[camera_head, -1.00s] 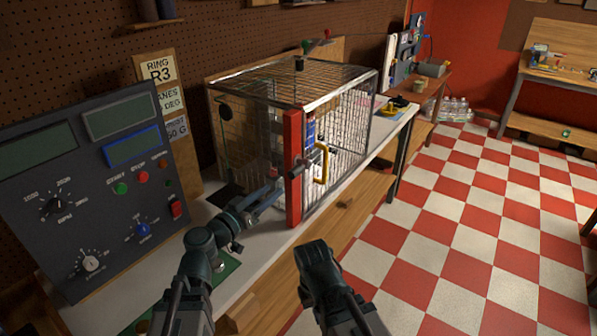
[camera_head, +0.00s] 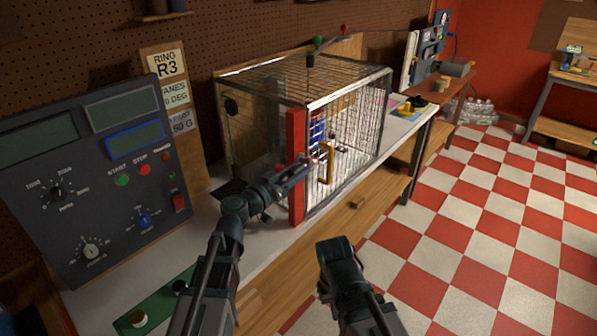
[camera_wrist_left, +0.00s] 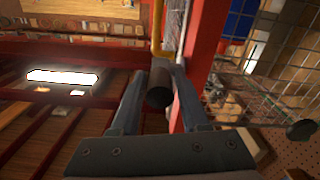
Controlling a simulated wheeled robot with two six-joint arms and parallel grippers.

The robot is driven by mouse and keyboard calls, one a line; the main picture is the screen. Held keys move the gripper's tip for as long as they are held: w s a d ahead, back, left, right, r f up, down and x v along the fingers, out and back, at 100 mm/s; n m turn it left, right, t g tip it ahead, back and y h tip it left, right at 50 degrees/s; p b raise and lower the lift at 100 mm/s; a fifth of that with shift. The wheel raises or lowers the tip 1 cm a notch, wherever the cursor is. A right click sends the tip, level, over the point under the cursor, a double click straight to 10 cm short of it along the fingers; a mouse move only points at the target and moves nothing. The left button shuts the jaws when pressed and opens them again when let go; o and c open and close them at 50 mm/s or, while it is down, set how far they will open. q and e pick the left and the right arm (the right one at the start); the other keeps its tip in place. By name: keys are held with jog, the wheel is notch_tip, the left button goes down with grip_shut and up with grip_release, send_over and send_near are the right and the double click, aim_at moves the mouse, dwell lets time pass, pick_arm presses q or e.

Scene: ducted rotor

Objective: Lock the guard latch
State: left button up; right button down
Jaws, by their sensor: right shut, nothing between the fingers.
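The wire guard (camera_head: 345,120) stands on the bench with a red post (camera_head: 296,165) at its near corner. A yellow handle (camera_head: 327,163) is on its front face. My left gripper (camera_head: 303,172) is at the post, beside the handle. In the left wrist view, a dark cylindrical latch knob (camera_wrist_left: 160,88) sits between the fingers of my left gripper (camera_wrist_left: 164,72), which look open around it; finger contact is unclear. The red post (camera_wrist_left: 206,45) and yellow handle (camera_wrist_left: 158,30) show behind. My right gripper (camera_head: 335,245) is shut and empty in front of the bench.
A control panel (camera_head: 95,180) with dials and buttons stands left on the bench. A green mat (camera_head: 160,300) lies near the front. A wooden drawer front (camera_head: 370,195) is below the guard. The checkered floor (camera_head: 470,230) to the right is clear.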

pick_arm(q)
grip_shut()
dwell(1.2)
